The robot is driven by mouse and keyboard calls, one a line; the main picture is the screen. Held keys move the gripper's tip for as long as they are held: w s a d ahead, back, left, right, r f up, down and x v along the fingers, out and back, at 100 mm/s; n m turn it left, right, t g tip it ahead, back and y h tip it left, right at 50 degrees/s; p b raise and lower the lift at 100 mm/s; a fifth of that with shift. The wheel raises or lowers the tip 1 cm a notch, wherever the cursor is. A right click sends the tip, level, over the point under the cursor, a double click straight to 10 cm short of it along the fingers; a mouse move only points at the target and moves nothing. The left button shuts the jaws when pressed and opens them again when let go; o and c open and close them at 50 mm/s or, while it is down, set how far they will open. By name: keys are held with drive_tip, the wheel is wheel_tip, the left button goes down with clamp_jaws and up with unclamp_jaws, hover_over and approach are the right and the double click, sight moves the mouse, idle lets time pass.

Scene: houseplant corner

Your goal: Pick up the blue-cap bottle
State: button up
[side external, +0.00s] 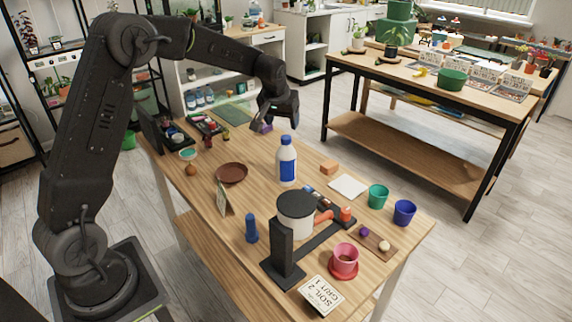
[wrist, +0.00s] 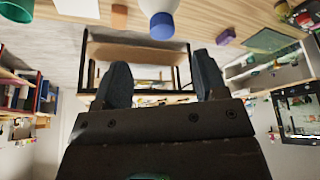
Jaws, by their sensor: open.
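The blue-cap bottle (side external: 287,160) stands upright on the wooden table, white with a blue label and a blue cap. In the wrist view its blue cap (wrist: 162,26) and part of its white body (wrist: 157,6) show at the top edge, beyond my fingertips. My gripper (side external: 264,117) is above the table, behind the bottle and a little to its left in the side view, apart from it. In the wrist view the two dark fingers of my gripper (wrist: 163,72) are spread with nothing between them.
A brown bowl (side external: 232,173) is left of the bottle. An orange block (side external: 329,167), a white pad (side external: 348,187) and a green cup (side external: 378,196) are to its right. A white pot with a dark top (side external: 296,213) stands in front. A purple block (wrist: 226,37) lies near my gripper.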

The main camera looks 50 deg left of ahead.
sight(286, 137)
drive_tip(key=x, duration=0.9)
drive_tip(key=shift+w+a+f, duration=0.1)
drive_tip(key=shift+w+a, duration=0.1)
drive_tip(key=shift+a, duration=0.05)
clamp_jaws()
idle(0.4)
